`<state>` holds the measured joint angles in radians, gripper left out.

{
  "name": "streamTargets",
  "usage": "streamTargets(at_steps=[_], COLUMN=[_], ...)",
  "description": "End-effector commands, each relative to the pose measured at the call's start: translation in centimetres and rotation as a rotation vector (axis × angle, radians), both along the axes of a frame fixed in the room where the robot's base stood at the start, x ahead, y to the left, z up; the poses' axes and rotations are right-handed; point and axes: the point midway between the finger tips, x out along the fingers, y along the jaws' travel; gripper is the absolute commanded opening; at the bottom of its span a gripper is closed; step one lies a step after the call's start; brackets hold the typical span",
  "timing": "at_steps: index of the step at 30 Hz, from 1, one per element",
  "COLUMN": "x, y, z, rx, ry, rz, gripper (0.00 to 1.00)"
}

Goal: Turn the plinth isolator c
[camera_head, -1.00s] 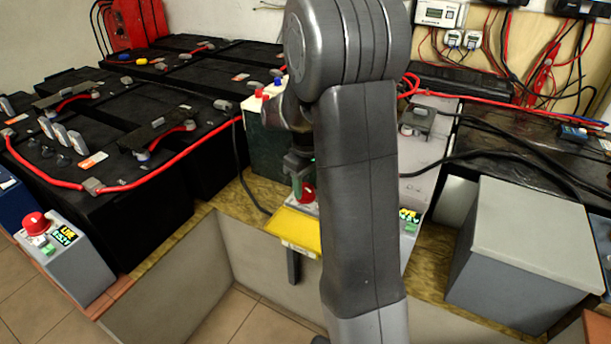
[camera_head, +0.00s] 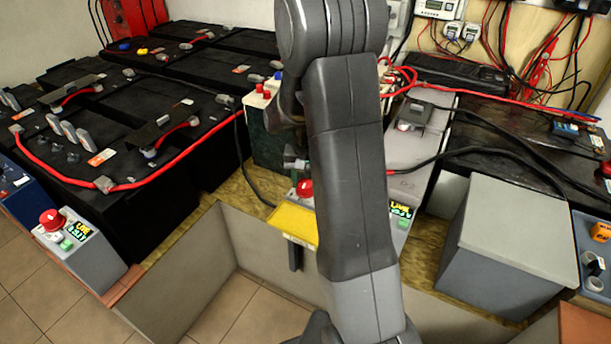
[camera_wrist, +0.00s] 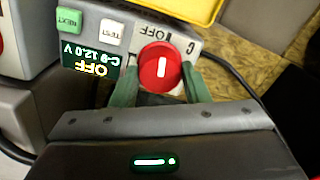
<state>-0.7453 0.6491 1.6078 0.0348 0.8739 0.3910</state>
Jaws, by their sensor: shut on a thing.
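The plinth isolator c is a red round knob (camera_wrist: 160,67) on a grey panel, with a white line upright in the wrist view. The letter C and an OFF label stand beside it. In the head view the red knob (camera_head: 305,187) shows just left of my arm, and the fingers are largely hidden.
A yellow plate (camera_head: 293,224) sits at the plinth's front. Another grey box with a red knob (camera_head: 51,219) stands at left. Black batteries (camera_head: 120,180) with red cables fill the left. A large grey box (camera_head: 515,240) stands at right. A black cable passes near the panel.

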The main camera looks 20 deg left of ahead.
Motion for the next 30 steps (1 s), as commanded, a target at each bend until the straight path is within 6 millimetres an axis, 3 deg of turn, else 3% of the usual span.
streamTargets(at_steps=[12,29,30], x=[0.03,0.03,0.03], y=[0.03,0.03,0.03], z=[0.08,0.03,0.03], rx=[0.001,0.002,0.002], ry=[-0.002,-0.002,-0.002], rz=[-0.198,-0.231,-0.231], gripper=[0.19,0.19,0.44])
